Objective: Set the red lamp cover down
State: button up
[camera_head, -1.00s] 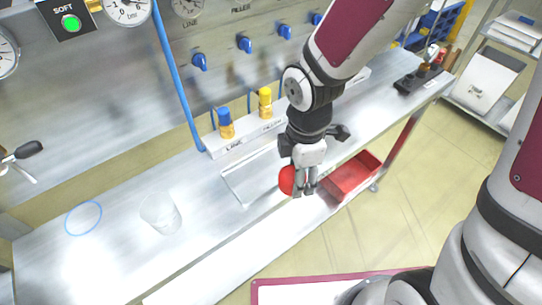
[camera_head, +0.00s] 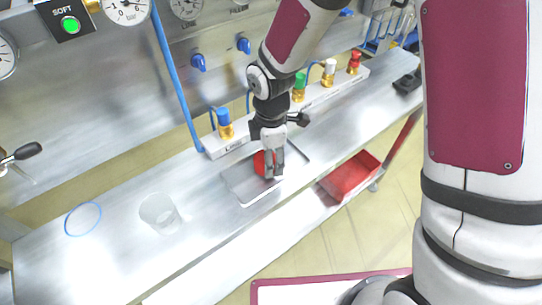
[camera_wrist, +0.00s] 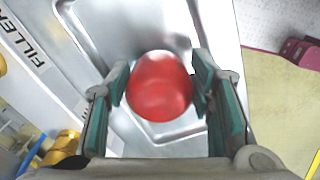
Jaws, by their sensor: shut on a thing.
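The red lamp cover (camera_head: 260,163) is a rounded red piece held between the fingers of my gripper (camera_head: 270,172). In the wrist view the lamp cover (camera_wrist: 159,86) sits between the two green-padded fingers of my gripper (camera_wrist: 160,92), which is shut on it. Behind it lies a shallow metal tray (camera_head: 240,190) on the bench. The tray (camera_wrist: 85,18) also shows behind the cover in the wrist view. The cover is over the tray; I cannot tell whether it touches the tray's floor.
A clear cup (camera_head: 160,213) and a blue ring (camera_head: 83,218) are on the steel bench to the left. A white strip with coloured valves (camera_head: 226,130) runs behind the tray. A red bin (camera_head: 349,177) is at the front right, below the bench edge.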

jog(key=shift+f, duration=0.15)
jog(key=o, duration=1.3)
notch_tip(320, 180, up, 12)
jog(key=s+d+r+m+t, duration=0.2)
jog(key=s+d+r+m, duration=0.4)
jog(key=d+r+m, duration=0.4)
jog(key=shift+s+d+r+m+t, duration=0.5)
jog(key=shift+s+d+r+m, duration=0.55)
jog(key=shift+s+m, duration=0.7)
jog(key=shift+s+d+r+m+t, duration=0.5)
jog(key=shift+s+d+r+m, duration=0.3)
jog(key=shift+s+d+m, duration=0.95)
jog(key=shift+s+d+r+m+t, duration=0.5)
jog(key=shift+s+d+r+m, duration=0.35)
jog(key=shift+s+m, duration=0.95)
